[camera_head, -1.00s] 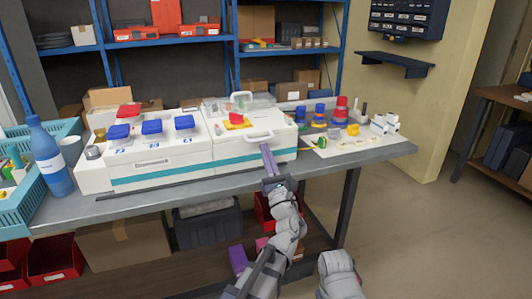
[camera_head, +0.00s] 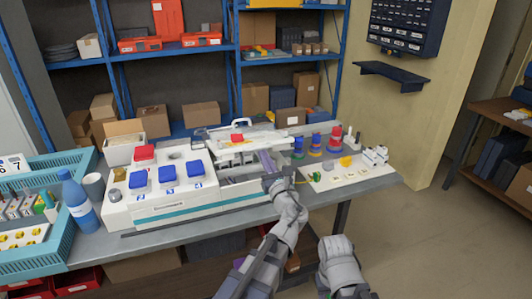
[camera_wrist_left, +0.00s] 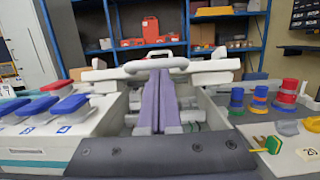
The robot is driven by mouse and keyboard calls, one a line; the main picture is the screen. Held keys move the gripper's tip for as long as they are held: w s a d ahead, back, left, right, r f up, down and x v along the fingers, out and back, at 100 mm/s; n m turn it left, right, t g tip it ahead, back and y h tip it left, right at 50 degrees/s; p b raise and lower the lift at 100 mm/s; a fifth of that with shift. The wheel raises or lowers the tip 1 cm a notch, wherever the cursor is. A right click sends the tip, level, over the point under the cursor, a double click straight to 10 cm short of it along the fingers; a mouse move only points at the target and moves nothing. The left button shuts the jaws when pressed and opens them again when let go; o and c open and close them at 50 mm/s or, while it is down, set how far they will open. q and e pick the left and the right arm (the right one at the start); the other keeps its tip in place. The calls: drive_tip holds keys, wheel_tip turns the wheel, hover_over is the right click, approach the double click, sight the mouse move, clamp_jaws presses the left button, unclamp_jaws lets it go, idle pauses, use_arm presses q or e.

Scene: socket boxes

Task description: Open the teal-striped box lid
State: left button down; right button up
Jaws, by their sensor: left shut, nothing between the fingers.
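The white box with a teal stripe (camera_head: 170,208) stands on the bench. Its lid (camera_head: 240,146), with a white handle, is raised at the right part of the box, and the interior shows below it. In the left wrist view the lid (camera_wrist_left: 205,78) is seen nearly edge-on above the open compartment. My left gripper (camera_head: 266,158) is shut and empty, its purple fingers over the opening below the lid. The fingers (camera_wrist_left: 159,80) reach up to the lid's handle in the left wrist view; I cannot tell whether they touch it. My right gripper is out of view.
Blue-topped sockets (camera_head: 168,172) stand on the box's left part. A blue bottle (camera_head: 76,200) and a teal crate (camera_head: 45,245) are on the left. Coloured ring stacks (camera_head: 315,146) and a white board (camera_head: 345,175) are on the right.

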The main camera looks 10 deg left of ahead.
use_arm(q)
drive_tip(key=w+a+r+g+h+p, duration=0.1)
drive_tip(key=w+a+r+p, duration=0.3)
drive_tip(key=p, duration=0.7)
drive_tip(key=w+a+r+g+h+p, duration=0.1)
drive_tip(key=w+a+r+g+p, duration=0.2)
drive_tip(key=w+r+p, duration=0.5)
drive_tip(key=w+a+r+g+h+p, duration=0.2)
drive_tip(key=w+a+r+p, duration=0.3)
drive_tip(key=r+p, duration=0.6)
drive_tip(key=shift+w+a+p, duration=0.15)
drive_tip(key=shift+w+p, duration=0.45)
drive_tip(key=shift+p, duration=2)
drive_tip(key=shift+r, duration=0.1)
drive_tip(key=p+v, duration=0.3)
drive_tip(key=v, duration=0.5)
drive_tip(key=shift+w+a, duration=0.1)
drive_tip(key=shift+w, duration=0.05)
